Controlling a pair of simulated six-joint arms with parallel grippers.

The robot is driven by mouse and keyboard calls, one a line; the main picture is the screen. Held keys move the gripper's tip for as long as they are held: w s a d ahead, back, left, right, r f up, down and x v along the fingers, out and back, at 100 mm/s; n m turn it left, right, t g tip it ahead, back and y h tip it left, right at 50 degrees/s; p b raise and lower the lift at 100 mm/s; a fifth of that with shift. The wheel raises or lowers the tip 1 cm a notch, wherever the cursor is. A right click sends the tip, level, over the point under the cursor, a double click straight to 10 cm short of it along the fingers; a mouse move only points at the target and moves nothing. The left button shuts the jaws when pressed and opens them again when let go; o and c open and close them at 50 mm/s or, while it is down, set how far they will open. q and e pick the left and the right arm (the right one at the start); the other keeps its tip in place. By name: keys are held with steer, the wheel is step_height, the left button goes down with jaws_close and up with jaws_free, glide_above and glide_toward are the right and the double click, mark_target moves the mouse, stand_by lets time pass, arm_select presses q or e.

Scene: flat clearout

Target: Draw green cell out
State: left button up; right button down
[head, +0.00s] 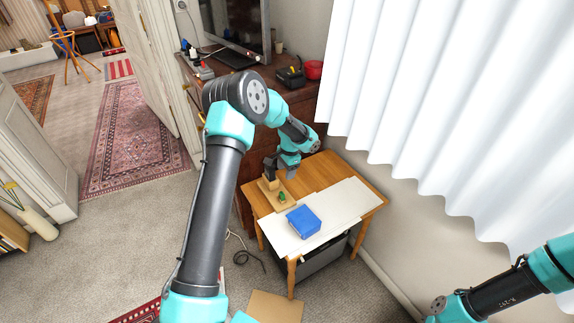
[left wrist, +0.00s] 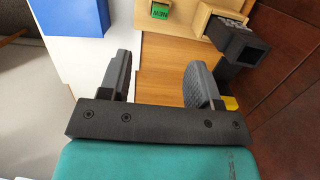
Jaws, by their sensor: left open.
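The green cell (head: 282,196) sits on a light wooden holder (head: 289,205) on the small table. In the left wrist view the green cell (left wrist: 160,12) shows a dark "NEW" label, at the top edge beside the wooden holder (left wrist: 200,18). My left gripper (left wrist: 160,82) is open and empty over the bare wooden tabletop, apart from the cell. In the head view my left gripper (head: 281,170) hangs near the holder's back end, its fingers partly hard to make out. My right gripper is out of view; only part of that arm shows.
A blue box (head: 303,220) lies on a white sheet (head: 345,205) on the table (head: 325,168); the blue box (left wrist: 70,14) is also in the wrist view. A dark block (left wrist: 238,42) stands by the holder. A brown cabinet (head: 300,95) and white curtain (head: 430,90) border the table.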

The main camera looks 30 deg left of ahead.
mark_target(282, 193)
arm_select(q)
steer(key=f, duration=0.4)
steer(key=s+f, duration=0.1)
steer(key=f, duration=0.4)
steer(key=s+a+f, duration=0.1)
steer(key=f, duration=0.4)
steer(key=shift+w, duration=0.1)
jaws_close()
stand_by(0.4)
